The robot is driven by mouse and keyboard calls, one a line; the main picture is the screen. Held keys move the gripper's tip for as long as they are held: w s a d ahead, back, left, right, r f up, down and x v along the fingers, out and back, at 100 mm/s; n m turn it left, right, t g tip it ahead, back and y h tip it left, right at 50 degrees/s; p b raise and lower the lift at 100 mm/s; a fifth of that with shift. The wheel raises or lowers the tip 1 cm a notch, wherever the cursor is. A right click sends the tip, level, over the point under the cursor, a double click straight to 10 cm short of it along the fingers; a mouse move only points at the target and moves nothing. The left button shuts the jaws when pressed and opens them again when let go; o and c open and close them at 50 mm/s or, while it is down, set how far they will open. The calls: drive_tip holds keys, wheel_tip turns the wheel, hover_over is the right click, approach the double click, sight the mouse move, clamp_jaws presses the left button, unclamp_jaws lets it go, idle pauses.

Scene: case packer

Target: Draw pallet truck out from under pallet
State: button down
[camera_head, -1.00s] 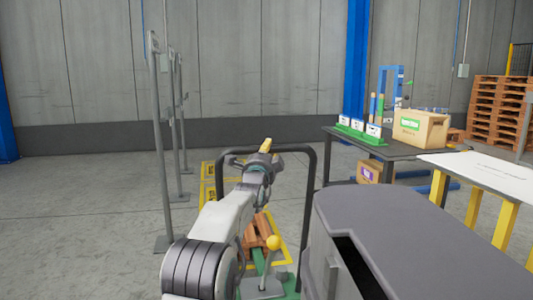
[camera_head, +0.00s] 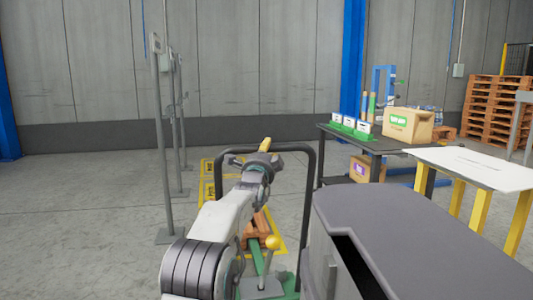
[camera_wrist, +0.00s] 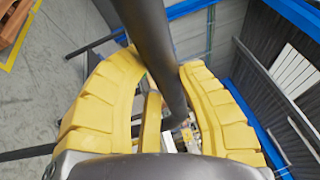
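The pallet truck shows in the head view by its black looped handle (camera_head: 312,190), a yellow-knobbed lever (camera_head: 272,243) and a green part low down. Brown pallet wood (camera_head: 257,225) shows beyond it, partly hidden by my arm. How far the forks sit under the pallet is hidden. My gripper (camera_head: 264,150) is at the top bar of the handle. In the wrist view, my gripper's yellow fingers (camera_wrist: 160,65) close around the dark handle bar (camera_wrist: 150,30), one on each side. Wood shows at the wrist view's upper left corner.
Yellow floor marking (camera_head: 286,245) surrounds the pallet area. Grey posts (camera_head: 163,150) stand to the left. A dark table (camera_head: 335,131) with a box and a white-topped table (camera_head: 470,165) stand to the right. Stacked pallets (camera_head: 490,110) are at the far right. Open floor lies at the left.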

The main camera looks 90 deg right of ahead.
drive_tip(key=c, duration=1.1)
unclamp_jaws()
drive_tip(key=shift+s+a+r, duration=0.15)
drive_tip(key=shift+s+r, duration=0.2)
drive_tip(key=o, duration=0.4)
drive_tip(key=shift+c, duration=0.2)
drive_tip(key=shift+w+f, duration=0.15)
drive_tip(key=v, duration=1.2)
